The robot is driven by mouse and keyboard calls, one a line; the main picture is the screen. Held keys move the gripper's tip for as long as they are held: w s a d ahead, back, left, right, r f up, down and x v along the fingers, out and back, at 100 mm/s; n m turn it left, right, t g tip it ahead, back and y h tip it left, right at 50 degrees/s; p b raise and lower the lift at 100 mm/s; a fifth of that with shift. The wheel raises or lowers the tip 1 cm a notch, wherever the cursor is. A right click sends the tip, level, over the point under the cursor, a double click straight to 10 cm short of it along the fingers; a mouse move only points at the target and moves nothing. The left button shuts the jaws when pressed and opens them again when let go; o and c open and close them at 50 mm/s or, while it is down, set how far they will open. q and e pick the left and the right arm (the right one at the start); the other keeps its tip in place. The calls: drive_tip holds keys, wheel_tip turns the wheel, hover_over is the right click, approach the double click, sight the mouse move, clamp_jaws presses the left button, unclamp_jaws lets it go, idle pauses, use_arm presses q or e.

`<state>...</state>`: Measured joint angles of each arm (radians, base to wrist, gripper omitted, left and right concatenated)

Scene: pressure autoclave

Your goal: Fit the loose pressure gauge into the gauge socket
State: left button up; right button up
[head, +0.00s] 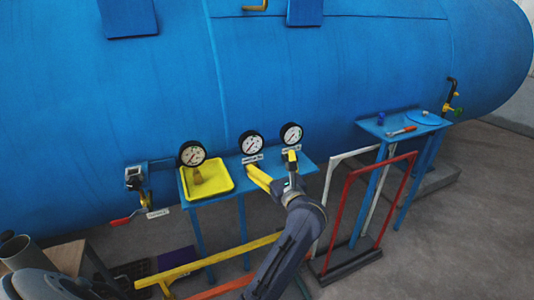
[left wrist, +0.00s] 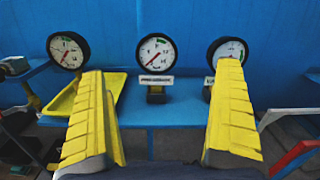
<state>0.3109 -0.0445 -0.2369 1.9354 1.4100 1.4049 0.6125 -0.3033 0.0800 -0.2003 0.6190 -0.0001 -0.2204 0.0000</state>
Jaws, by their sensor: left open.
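The pressure gauge (head: 192,153) at the left of the row has a white dial and black rim, and stands over the yellow tray (head: 226,164). A brass stem-like piece (head: 197,177) shows below it; this looks like the loose gauge. It is also at the left in the left wrist view (left wrist: 67,52). A middle gauge (head: 251,142) and a right gauge (head: 291,135) stand upright on the blue shelf behind labels. My left gripper (head: 271,161) is open and empty before these two; in its wrist view the middle gauge (left wrist: 157,53) shows between the fingers. I cannot make out an empty socket.
The big blue vessel (head: 330,80) closes off the back. A valve with a red handle (head: 122,220) is left of the shelf. Red and white frames (head: 352,205) stand at the right, near a small blue table (head: 375,126) holding a screwdriver-like tool (head: 401,131).

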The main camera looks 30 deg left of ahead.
sight(252, 144)
use_arm(q)
drive_tip(key=shift+n+g+h, duration=0.3)
drive_tip(key=shift+n+g, duration=0.2)
drive_tip(key=shift+n, duration=0.3)
drive_tip(key=x, duration=0.6)
drive_tip(key=f+x, duration=0.1)
drive_tip(key=x, duration=0.4)
drive_tip(key=f+x, duration=0.1)
drive_tip(key=x, duration=0.5)
drive_tip(key=shift+w+a, duration=0.1)
drive_tip(key=shift+a, duration=0.2)
drive_tip(key=c, duration=1.3)
drive_tip(key=shift+c, duration=0.9)
drive_tip(key=shift+r, duration=0.15)
